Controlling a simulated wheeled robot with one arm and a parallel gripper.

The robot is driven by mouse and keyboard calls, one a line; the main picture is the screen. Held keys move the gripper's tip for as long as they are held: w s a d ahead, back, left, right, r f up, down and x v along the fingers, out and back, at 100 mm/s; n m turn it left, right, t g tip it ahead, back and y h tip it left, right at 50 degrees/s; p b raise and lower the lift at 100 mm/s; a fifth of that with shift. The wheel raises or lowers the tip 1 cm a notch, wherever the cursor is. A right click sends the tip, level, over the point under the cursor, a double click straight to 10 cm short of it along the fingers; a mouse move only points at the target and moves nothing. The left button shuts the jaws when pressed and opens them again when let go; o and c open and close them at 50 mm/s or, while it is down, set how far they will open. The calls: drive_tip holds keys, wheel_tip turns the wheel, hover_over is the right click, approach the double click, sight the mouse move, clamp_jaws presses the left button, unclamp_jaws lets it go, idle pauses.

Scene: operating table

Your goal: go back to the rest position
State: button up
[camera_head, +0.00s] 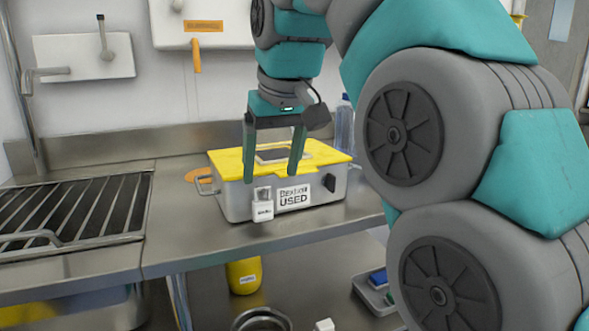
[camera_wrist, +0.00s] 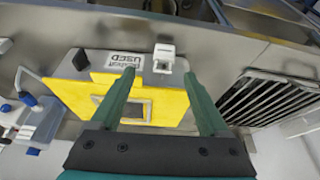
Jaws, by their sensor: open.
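My gripper (camera_head: 271,172) is open, its two green fingers pointing down over a grey box with a yellow lid (camera_head: 230,164). No object shows between the fingers. In the wrist view the open fingers (camera_wrist: 164,98) spread across the yellow lid (camera_wrist: 72,98). The box front carries a label (camera_head: 293,196) that reads "USED" and a white tag or padlock (camera_head: 263,207). I cannot tell whether the fingertips touch the box.
The box stands on a steel counter (camera_head: 190,247). A black slatted rack (camera_head: 75,208) lies at the left. A clear bottle (camera_head: 344,125) stands behind the box. A yellow container (camera_head: 244,276) and a grey tray (camera_head: 374,297) sit on the lower shelf. My arm fills the right side.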

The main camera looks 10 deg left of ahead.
drive_tip(key=s+d+f+m+g+h, duration=0.1)
drive_tip(key=s+d+f+m+g, duration=0.15)
drive_tip(key=s+d+f, duration=0.75)
drive_tip(key=s+d+f+m+g+h, duration=0.1)
drive_tip(key=s+d+f+m+h, duration=0.3)
drive_tip(key=d+f, duration=1)
drive_tip(key=s+d+f+g+y, duration=0.2)
drive_tip(key=s+d+f, duration=0.1)
drive_tip(key=s+f, duration=0.7)
drive_tip(key=shift+s+f, duration=0.25)
drive_tip(key=shift+s, duration=0.8)
drive_tip(key=shift+d+m, duration=0.1)
drive_tip(key=shift+m, duration=0.15)
